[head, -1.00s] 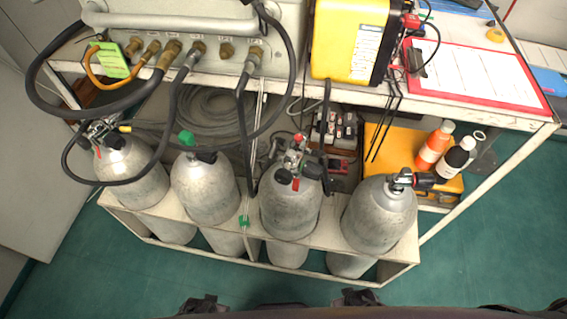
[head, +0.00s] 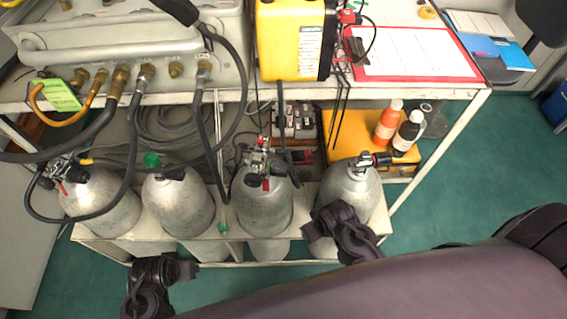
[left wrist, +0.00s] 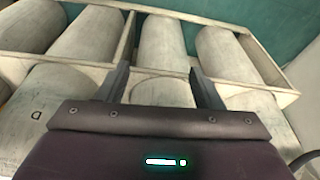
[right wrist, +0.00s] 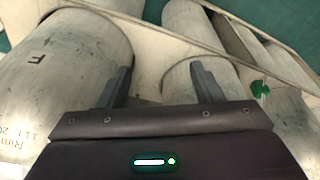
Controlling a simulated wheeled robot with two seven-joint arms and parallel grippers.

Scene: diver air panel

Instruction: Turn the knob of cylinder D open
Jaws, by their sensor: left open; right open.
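Cylinder D (left wrist: 40,112) shows its letter at the left of the left wrist view. It appears to be the third grey cylinder from the left (head: 264,212) in the head view. Its valve (head: 262,160) on top has black knobs and a red part; which knob opens it I cannot tell. My left gripper (head: 160,272) is open and empty, low in front of the leftmost cylinders (head: 102,205). My right gripper (head: 345,228) is open and empty over the rightmost cylinder, marked F (right wrist: 38,60). Neither gripper touches the valve. Both wrist views show no valve.
A white rack (head: 380,215) holds the cylinders. Black hoses (head: 213,150) hang from the panel (head: 120,45) above them. A yellow case (head: 345,130) and two bottles stand behind at right. Green floor (head: 460,190) is clear at right.

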